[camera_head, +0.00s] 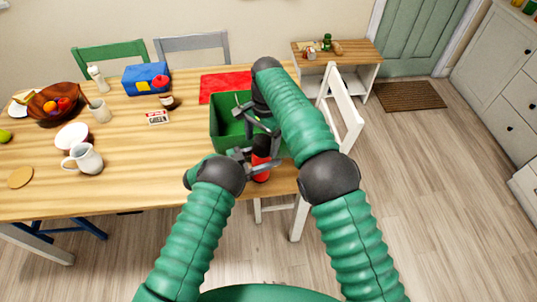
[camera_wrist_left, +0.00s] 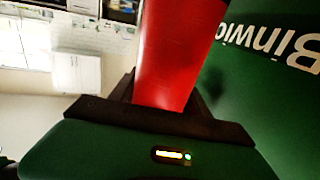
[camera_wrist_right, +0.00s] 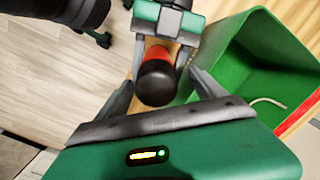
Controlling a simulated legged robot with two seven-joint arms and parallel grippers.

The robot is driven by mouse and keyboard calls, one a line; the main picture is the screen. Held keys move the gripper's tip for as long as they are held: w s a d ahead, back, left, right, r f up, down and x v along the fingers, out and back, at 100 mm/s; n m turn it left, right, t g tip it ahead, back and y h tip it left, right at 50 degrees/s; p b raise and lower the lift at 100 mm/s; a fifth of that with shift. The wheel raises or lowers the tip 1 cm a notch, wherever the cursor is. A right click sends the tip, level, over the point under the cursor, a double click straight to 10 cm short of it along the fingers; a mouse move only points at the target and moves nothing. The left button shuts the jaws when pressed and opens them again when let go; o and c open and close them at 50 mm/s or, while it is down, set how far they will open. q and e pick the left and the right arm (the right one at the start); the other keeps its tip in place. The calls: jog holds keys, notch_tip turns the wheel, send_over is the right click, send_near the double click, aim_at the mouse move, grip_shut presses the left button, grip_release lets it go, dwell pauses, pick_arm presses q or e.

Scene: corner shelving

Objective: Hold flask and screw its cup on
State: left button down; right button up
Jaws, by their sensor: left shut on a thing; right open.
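The flask (camera_head: 262,174) is red and stands roughly upright at the table's front edge, beside a green bin. My left gripper (camera_head: 252,157) is shut around its red body, which fills the middle of the left wrist view (camera_wrist_left: 178,50). A black cylindrical piece (camera_wrist_right: 156,82) is on the flask's top; I cannot tell whether it is the cup or a stopper, or whether it is tight. My right gripper (camera_head: 263,136) is open above the flask, with its fingers on both sides of the black piece and a visible gap. The head view partly hides the flask's top.
The green bin (camera_head: 216,130) stands close behind the flask. A red mat (camera_head: 215,86), blue lunch box (camera_head: 140,83), small sign (camera_head: 157,117), white jug (camera_head: 84,158) and wooden bowl (camera_head: 48,112) are on the table (camera_head: 150,190). A white chair (camera_head: 345,108) stands at the right.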

jog(key=r, duration=0.6)
jog(key=shift+w+d+r, duration=0.15)
jog(key=shift+w+r, duration=0.1)
jog(key=shift+r, duration=0.05)
pick_arm(q)
jog(key=shift+r, duration=0.1)
